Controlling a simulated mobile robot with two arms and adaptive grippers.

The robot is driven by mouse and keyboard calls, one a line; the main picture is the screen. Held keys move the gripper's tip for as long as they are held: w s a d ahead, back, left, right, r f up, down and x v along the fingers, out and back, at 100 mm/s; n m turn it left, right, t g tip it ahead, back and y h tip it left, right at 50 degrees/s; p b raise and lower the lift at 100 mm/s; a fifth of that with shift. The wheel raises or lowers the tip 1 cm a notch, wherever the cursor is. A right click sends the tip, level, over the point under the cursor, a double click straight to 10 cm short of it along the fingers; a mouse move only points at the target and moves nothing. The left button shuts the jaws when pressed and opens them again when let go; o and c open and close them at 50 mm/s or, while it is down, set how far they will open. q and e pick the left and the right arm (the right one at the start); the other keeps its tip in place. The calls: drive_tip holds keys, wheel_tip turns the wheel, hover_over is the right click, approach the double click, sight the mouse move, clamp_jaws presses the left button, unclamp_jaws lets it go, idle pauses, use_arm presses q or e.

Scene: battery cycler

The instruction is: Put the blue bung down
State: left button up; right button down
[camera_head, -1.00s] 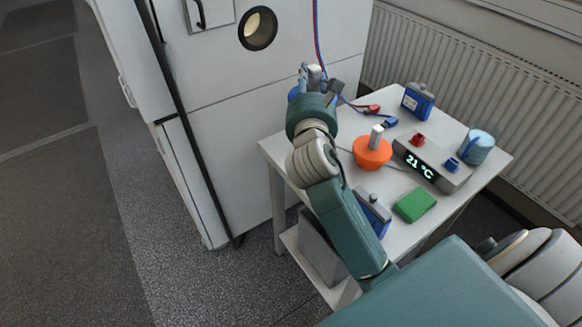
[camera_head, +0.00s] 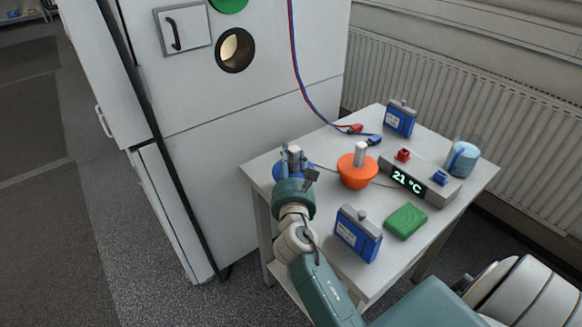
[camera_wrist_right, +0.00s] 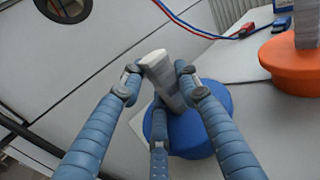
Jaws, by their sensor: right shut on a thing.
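The blue bung (camera_wrist_right: 190,132) has a wide blue body and a pale grey handle. In the right wrist view my right gripper (camera_wrist_right: 162,80) is shut around the handle, with fingers on both sides of it. In the head view my right gripper (camera_head: 296,168) is at the left corner of the white table (camera_head: 330,222), and it hides most of the bung. The bung is low at the tabletop; I cannot tell whether it touches. My left gripper is not in view.
An orange bung (camera_head: 357,170) with a grey handle stands just right of my right gripper. Behind are red and blue cable plugs (camera_head: 374,140). Blue battery packs (camera_head: 359,233), a green block (camera_head: 405,221), a temperature display (camera_head: 409,180) and a glass jar (camera_head: 462,158) occupy the table. A white cabinet (camera_head: 210,110) stands left.

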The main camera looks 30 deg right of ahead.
drive_tip(key=shift+f, duration=0.7)
drive_tip(key=shift+f, duration=0.1)
drive_tip(key=c, duration=1.3)
unclamp_jaws()
drive_tip(key=shift+o, duration=0.2)
drive_tip(key=shift+s, duration=0.1)
drive_tip(key=shift+f, duration=0.15)
